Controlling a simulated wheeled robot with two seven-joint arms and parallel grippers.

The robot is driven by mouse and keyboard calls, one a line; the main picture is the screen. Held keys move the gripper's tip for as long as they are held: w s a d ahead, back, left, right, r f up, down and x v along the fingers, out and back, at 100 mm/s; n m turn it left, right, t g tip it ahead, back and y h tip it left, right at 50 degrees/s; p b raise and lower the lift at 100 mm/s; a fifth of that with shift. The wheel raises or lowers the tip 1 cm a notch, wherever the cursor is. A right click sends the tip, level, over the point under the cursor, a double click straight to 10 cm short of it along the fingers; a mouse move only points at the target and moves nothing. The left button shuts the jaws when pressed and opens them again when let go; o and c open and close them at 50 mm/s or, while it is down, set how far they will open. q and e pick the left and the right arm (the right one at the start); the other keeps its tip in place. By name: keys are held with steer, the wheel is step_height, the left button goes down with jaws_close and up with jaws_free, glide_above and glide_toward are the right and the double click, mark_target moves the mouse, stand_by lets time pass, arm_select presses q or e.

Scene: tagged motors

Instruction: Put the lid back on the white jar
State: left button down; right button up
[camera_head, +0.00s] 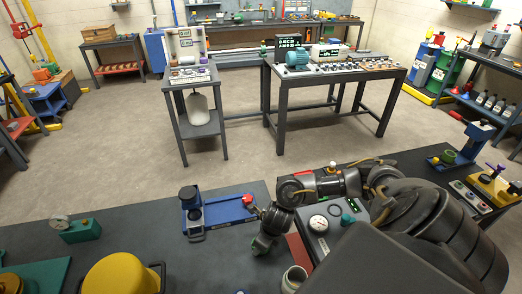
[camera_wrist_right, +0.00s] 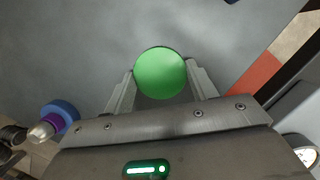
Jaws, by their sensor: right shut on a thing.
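A white jar (camera_head: 291,281) stands at the bottom of the head view, and its top looks open. My right gripper (camera_head: 262,245) is over the dark bench, to the left of and beyond the jar. It is shut on a round green lid (camera_wrist_right: 160,73), seen face-on between the two fingers in the right wrist view. In the head view only a little green shows at the fingertips, mostly hidden by the gripper. The lid is apart from the jar. My left gripper is in neither view.
A blue fixture (camera_head: 222,210) with a red knob (camera_head: 248,199) stands beyond the gripper on the dark bench (camera_head: 140,232). A gauge panel (camera_head: 319,222) and a red patch (camera_head: 298,250) lie right of the gripper. A yellow-topped thing (camera_head: 118,275) is at lower left. Bench between is clear.

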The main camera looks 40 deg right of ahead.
steer(key=shift+r, duration=0.1)
steer(key=shift+r, duration=0.2)
steer(key=v, duration=0.3)
steer(key=shift+w+a+r+p, duration=0.15)
steer(key=shift+w+a+p, duration=0.05)
steer(key=shift+w+p, duration=0.1)
steer(key=shift+s+a+r+p, duration=0.6)
steer(key=shift+s+r+p, duration=0.4)
steer(key=shift+s+r, duration=0.9)
steer(key=shift+s+a+r+p, duration=0.65)
steer(key=shift+s+r+p, duration=0.45)
steer(key=shift+s, duration=1.4)
steer(key=shift+s+a+r+p, duration=0.6)
steer(key=shift+s+r+p, duration=0.25)
steer(key=shift+s+r, duration=1.1)
steer(key=shift+s+f, duration=0.25)
steer(key=shift+f, duration=0.1)
